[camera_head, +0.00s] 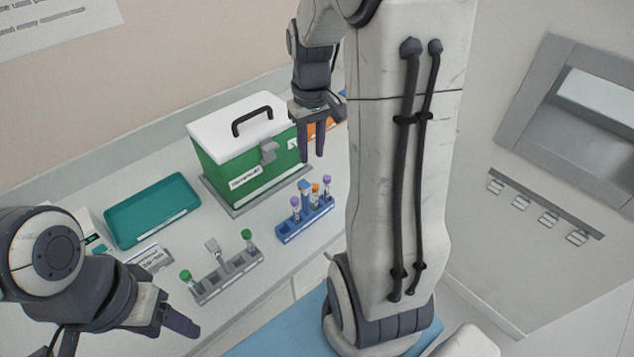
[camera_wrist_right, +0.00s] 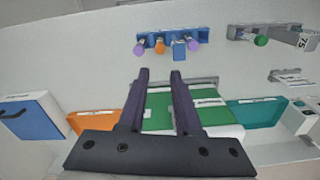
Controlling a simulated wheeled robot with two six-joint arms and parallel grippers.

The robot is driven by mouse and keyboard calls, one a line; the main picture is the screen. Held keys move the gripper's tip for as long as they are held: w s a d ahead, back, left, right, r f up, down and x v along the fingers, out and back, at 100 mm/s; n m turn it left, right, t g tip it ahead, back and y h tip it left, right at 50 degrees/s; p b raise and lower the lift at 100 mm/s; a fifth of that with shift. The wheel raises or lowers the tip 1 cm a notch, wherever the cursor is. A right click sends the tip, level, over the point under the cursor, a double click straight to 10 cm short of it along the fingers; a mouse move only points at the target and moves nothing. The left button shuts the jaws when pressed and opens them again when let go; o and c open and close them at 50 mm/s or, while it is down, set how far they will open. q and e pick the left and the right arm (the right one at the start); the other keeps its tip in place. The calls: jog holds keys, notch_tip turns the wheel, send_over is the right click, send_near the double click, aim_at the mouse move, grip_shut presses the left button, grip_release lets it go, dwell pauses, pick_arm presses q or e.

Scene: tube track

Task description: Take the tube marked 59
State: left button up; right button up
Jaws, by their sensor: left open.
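A blue rack (camera_head: 306,226) holds two purple-capped tubes (camera_head: 326,182), an orange-capped tube (camera_head: 316,189) and an upright blue tag. It also shows in the right wrist view (camera_wrist_right: 204,37). A grey rack (camera_head: 229,276) holds green-capped tubes (camera_head: 247,235) and an upright grey tag (camera_wrist_right: 304,41) that seems to read 75. I cannot read a 59 on any tube. My right gripper (camera_head: 313,158) is open and empty in front of the green box, above the counter; its fingers show in the right wrist view (camera_wrist_right: 160,72). My left gripper (camera_head: 180,331) is open at lower left, apart from the grey rack.
A green box (camera_head: 240,170) with a white lid and black handle stands behind the racks. A teal tray (camera_head: 152,212) lies to its left. An orange bin (camera_wrist_right: 92,120) and a blue box (camera_wrist_right: 35,118) stand farther along. A grey-framed recess (camera_head: 590,115) is in the right wall.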

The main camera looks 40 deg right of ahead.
jog(key=shift+m, duration=0.4)
jog(key=d, duration=0.4)
jog(key=shift+s+f, duration=0.25)
jog(key=shift+f, duration=0.15)
send_over(327, 177)
notch_tip(327, 177, down, 4)
jog(key=shift+d+f, duration=0.1)
jog(key=shift+f, duration=0.15)
notch_tip(327, 177, down, 5)
jog(key=shift+r+p, duration=0.1)
jog(key=shift+p, duration=0.9)
jog(key=shift+f, duration=0.45)
grip_shut()
